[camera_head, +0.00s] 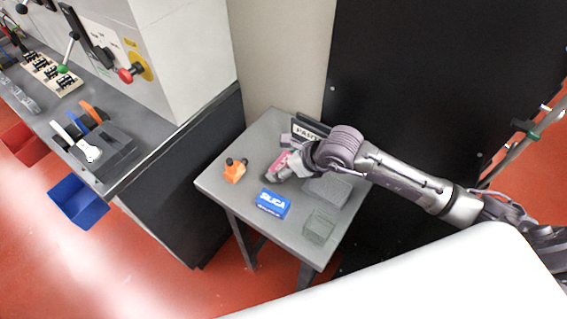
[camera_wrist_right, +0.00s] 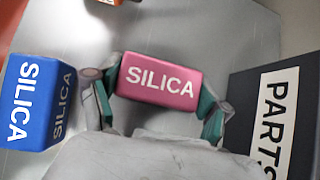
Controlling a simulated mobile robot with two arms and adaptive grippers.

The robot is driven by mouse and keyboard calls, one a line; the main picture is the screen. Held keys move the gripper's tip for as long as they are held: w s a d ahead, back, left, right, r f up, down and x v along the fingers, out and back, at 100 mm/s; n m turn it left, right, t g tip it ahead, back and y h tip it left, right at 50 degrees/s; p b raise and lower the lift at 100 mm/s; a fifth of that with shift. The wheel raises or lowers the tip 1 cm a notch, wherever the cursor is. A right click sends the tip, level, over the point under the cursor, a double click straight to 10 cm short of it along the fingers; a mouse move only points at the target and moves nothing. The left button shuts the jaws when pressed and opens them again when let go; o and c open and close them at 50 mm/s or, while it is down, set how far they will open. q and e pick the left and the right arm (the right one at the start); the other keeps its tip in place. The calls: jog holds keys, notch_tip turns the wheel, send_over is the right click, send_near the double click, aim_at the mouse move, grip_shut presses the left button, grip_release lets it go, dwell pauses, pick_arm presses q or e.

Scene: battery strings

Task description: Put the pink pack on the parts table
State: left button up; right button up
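The pink pack (camera_wrist_right: 160,80), marked SILICA, sits between the two green-padded fingers of my right gripper (camera_wrist_right: 158,100) in the right wrist view. The pads press against its two ends, so the gripper looks shut on it. In the head view the pink pack (camera_head: 280,164) shows partly beneath my right gripper (camera_head: 286,170), at the grey parts table (camera_head: 225,181). I cannot tell whether it touches the tabletop or is slightly above it. A dark PARTS sign (camera_wrist_right: 272,115) stands at the table's back edge. My left gripper is not in view.
On the table are a blue SILICA pack (camera_head: 273,203), an orange part (camera_head: 235,171) with dark knobs, and grey transparent boxes (camera_head: 320,226). A workbench (camera_head: 150,168) with blue (camera_head: 80,203) and red bins stands at left. A dark panel (camera_head: 430,80) rises behind.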

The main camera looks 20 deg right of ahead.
jog(key=o, duration=0.4)
jog(key=shift+r, duration=0.1)
jog(key=b+v, duration=0.1)
jog(key=v, duration=1.1)
jog(key=shift+b, duration=0.35)
